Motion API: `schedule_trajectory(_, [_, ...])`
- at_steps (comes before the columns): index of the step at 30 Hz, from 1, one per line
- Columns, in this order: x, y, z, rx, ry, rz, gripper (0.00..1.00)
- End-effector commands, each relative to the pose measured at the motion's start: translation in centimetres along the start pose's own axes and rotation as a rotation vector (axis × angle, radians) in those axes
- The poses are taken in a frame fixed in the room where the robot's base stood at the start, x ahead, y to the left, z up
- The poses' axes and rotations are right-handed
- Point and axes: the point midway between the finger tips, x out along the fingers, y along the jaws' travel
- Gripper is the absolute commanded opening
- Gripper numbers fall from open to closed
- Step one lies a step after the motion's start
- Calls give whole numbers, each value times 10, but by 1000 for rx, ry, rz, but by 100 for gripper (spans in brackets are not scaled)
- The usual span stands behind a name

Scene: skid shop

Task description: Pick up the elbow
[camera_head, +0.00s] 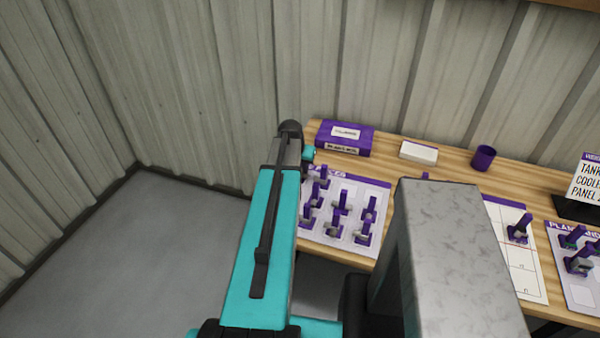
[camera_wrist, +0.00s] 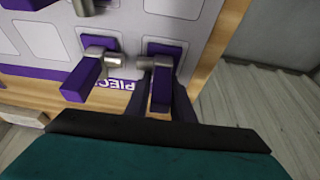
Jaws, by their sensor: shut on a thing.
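The elbow (camera_wrist: 148,62) is a short grey metal fitting with a purple upright block (camera_wrist: 161,90), on a purple square of the white sheet in the wrist view. My gripper (camera_wrist: 164,94) has its dark fingers on either side of that purple block and is shut on it. I cannot tell whether the elbow is clear of the sheet. In the head view my arm covers the gripper. The piece sheet (camera_head: 345,190) there holds several similar purple-and-grey fittings.
A similar fitting (camera_wrist: 101,55) stands close left of the gripper in the wrist view. On the wooden bench (camera_head: 455,168) are a purple box (camera_head: 345,140), a white block (camera_head: 418,152), a purple cup (camera_head: 483,158) and a sign (camera_head: 585,182). Corrugated walls (camera_head: 390,65) stand behind.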

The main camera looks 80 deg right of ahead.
Motion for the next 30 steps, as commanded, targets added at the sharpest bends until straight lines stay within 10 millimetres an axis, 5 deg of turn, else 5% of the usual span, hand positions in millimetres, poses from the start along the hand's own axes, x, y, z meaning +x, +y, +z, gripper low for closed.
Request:
schedule_trajectory(13, [-13,0,-6,0,2,-1,0])
schedule_trajectory(30, [-73,-1,-31,0,3,-1,0])
